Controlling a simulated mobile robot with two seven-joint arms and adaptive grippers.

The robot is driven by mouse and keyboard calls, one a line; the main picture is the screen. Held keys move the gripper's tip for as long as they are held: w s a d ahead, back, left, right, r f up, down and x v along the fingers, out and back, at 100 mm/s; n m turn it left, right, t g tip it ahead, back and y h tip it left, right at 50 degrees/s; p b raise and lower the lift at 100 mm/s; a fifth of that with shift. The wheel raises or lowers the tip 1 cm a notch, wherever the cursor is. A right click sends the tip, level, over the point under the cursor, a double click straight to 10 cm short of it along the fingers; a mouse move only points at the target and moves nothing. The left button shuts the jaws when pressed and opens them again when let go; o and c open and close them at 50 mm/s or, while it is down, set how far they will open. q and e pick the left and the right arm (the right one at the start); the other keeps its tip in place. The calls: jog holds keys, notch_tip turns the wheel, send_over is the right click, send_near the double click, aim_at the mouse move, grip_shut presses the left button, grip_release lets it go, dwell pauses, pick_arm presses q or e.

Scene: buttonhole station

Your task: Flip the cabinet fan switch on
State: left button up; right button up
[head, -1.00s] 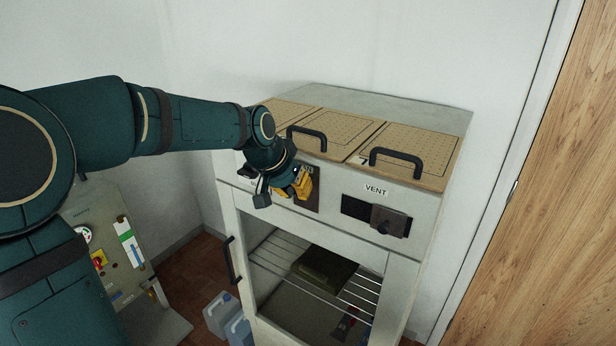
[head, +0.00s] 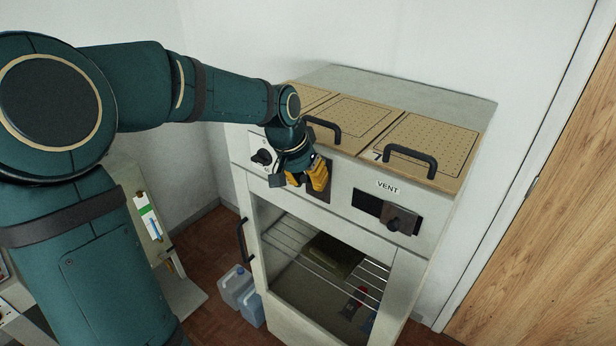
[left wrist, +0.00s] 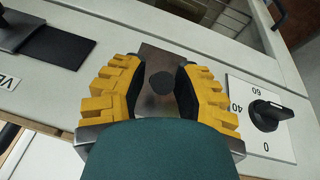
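The cabinet (head: 345,207) has a control strip along its upper front. My left gripper (head: 306,178) is at this strip, between a dial and the vent slider, and covers most of a dark switch plate (head: 324,191) in the head view. In the left wrist view my left gripper (left wrist: 160,75) is open, with its yellow fingers on either side of the metal plate (left wrist: 148,58). A dark round switch part (left wrist: 162,83) shows between the fingers. I cannot tell which way the switch is set, or whether a finger touches it. My right gripper is not in view.
A black dial (left wrist: 268,114) with numbers sits beside the plate. The vent slider (head: 400,219) is on the other side. Black handles (head: 410,160) stand up from the perforated top lids. Blue jugs (head: 240,292) stand on the floor at the cabinet's left.

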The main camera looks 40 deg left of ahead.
pick_arm(q)
jog(key=shift+o, duration=0.8)
jog(key=shift+r, duration=0.1)
jog(key=shift+a+r, duration=0.1)
jog(key=shift+r, duration=0.1)
jog(key=v, duration=1.1)
jog(key=shift+r, duration=0.3)
jog(key=shift+s, duration=0.1)
